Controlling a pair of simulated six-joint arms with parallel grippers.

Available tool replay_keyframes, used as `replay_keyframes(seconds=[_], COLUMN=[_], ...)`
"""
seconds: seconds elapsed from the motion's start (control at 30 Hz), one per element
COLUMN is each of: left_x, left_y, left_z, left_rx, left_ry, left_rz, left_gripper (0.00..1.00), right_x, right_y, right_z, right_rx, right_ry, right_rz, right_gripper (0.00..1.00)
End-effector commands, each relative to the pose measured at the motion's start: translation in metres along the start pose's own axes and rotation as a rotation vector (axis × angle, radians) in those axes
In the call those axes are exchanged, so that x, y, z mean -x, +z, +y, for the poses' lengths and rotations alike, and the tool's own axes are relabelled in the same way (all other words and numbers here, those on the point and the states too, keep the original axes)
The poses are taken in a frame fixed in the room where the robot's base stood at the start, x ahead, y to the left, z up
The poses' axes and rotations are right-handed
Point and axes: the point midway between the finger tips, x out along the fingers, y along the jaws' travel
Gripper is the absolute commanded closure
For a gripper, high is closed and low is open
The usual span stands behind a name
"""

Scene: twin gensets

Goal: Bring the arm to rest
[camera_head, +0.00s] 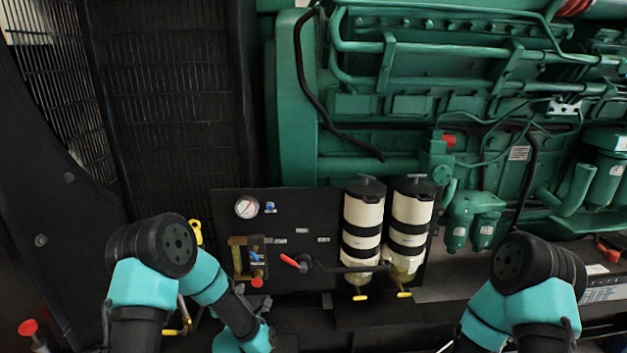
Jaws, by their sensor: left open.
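My left arm comes in at the lower left, with a black joint and teal links. Its forearm slants down to the right, and my left gripper (268,338) is at the bottom edge, in front of the dark base below the panel. It is open, and I see nothing held in it; its fingers hardly show. My right arm stands at the lower right, bent at a black joint. Its gripper is out of the picture.
A black panel (322,220) carries a gauge (247,207), a red-tipped lever (290,260) and two cream filters (361,222) (409,225). Behind is the green engine (450,100). A black radiator grille (165,90) stands at left. A red knob (28,327) is at lower left.

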Motion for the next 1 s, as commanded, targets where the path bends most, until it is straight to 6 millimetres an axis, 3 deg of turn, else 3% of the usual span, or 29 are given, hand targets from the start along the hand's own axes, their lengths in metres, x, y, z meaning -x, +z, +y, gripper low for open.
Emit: replay_keyframes(seconds=[0.27, 0.5, 0.8, 1.0], left_x=[0.050, 0.116, 0.220, 0.279], left_y=[-0.043, -0.075, -0.104, -0.113], left_z=[-0.068, -0.121, -0.165, -0.176], left_rx=[-0.452, -0.831, -1.209, -1.346], left_ry=[-0.374, -0.712, -1.068, -1.193], left_rz=[-0.005, -0.163, -0.570, -0.871], left_gripper=[0.20, 0.20, 0.20, 0.20], right_x=[0.000, 0.000, 0.000, 0.000], right_y=[0.000, 0.000, 0.000, 0.000], right_z=[0.000, 0.000, 0.000, 0.000], right_rx=[0.000, 0.000, 0.000, 0.000], right_ry=[0.000, 0.000, 0.000, 0.000], right_rz=[0.000, 0.000, 0.000, 0.000], right_gripper=[0.71, 0.71, 0.71, 0.71])
